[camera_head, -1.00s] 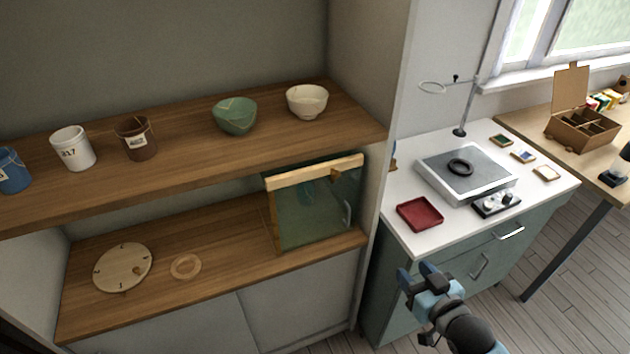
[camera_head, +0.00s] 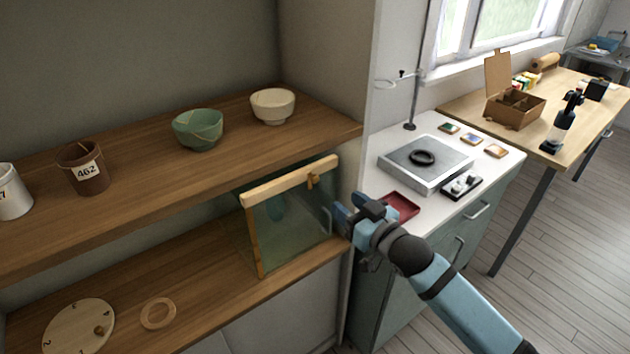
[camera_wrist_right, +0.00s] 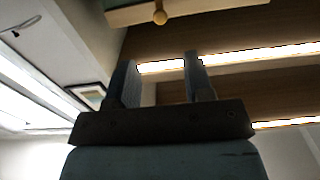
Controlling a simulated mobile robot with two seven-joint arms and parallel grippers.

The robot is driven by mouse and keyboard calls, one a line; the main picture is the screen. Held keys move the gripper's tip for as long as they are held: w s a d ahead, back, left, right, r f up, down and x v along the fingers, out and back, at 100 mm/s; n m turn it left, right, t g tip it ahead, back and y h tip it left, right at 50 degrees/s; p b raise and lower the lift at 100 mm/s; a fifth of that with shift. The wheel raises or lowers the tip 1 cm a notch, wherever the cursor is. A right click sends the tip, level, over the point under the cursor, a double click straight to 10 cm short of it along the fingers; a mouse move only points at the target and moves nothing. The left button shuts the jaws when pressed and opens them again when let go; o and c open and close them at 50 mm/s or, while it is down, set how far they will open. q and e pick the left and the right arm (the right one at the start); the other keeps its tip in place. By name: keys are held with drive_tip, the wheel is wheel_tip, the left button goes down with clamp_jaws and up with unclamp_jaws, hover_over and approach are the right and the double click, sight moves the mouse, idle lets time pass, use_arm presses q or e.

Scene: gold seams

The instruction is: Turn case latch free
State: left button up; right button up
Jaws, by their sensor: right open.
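A glass-fronted case (camera_head: 290,221) with a wooden top rail stands on the lower shelf. Its latch (camera_head: 312,181), a small wooden knob piece, sits on the rail near the right end. My left gripper is out of view.
The upper shelf (camera_head: 150,187) overhangs the case and carries bowls and pots. The cabinet's side wall (camera_head: 345,120) rises right of the case. A white counter with a red tray (camera_head: 402,207) lies behind my right arm. A numbered disc (camera_head: 78,326) and wooden ring (camera_head: 158,313) lie left.

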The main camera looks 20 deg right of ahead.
sight(316, 180)
drive_tip(key=x, duration=1.1)
drive_tip(key=shift+f, duration=0.1)
clamp_jaws()
